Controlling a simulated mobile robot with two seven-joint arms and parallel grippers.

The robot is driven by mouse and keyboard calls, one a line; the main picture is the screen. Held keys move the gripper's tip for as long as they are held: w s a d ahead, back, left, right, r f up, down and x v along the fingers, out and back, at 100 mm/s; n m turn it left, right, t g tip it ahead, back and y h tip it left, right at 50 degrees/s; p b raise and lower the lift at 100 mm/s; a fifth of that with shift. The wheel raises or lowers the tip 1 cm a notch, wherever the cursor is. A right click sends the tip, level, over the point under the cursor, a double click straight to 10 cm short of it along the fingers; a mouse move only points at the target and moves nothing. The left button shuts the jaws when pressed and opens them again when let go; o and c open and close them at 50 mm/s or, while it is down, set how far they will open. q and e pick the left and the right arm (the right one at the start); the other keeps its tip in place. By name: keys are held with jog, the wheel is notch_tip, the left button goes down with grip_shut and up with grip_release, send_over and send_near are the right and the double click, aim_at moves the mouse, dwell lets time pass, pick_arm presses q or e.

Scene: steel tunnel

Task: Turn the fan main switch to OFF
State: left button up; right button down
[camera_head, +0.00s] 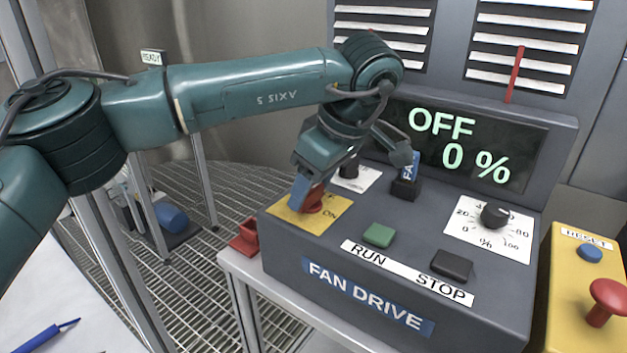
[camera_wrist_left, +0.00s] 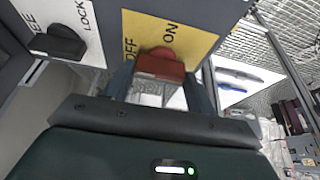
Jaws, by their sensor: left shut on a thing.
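The fan main switch has a red handle (camera_head: 314,199) on a yellow plate (camera_head: 284,211) at the left end of the grey FAN DRIVE console (camera_head: 480,303). My left gripper (camera_head: 311,196) reaches down over the plate and is shut on the red handle. In the left wrist view the handle (camera_wrist_left: 163,66) sits between my two fingers, against the yellow plate (camera_wrist_left: 190,47) marked OFF and ON. I cannot tell which mark the handle points to. The console display (camera_head: 462,146) reads OFF and 0 %. My right gripper is not in view.
Beside the switch are a black selector knob (camera_head: 349,168) and a black key switch (camera_head: 406,190) with a blue tag. Green RUN (camera_head: 379,235) and black STOP (camera_head: 452,265) buttons are in front. A yellow box (camera_head: 566,290) with a red mushroom button (camera_head: 606,297) stands at right.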

pick_arm(q)
jog(key=o, duration=1)
jog(key=v, duration=1.3)
jog(key=shift+r+p, duration=0.15)
jog(key=shift+p, duration=0.2)
jog(key=shift+s, duration=0.1)
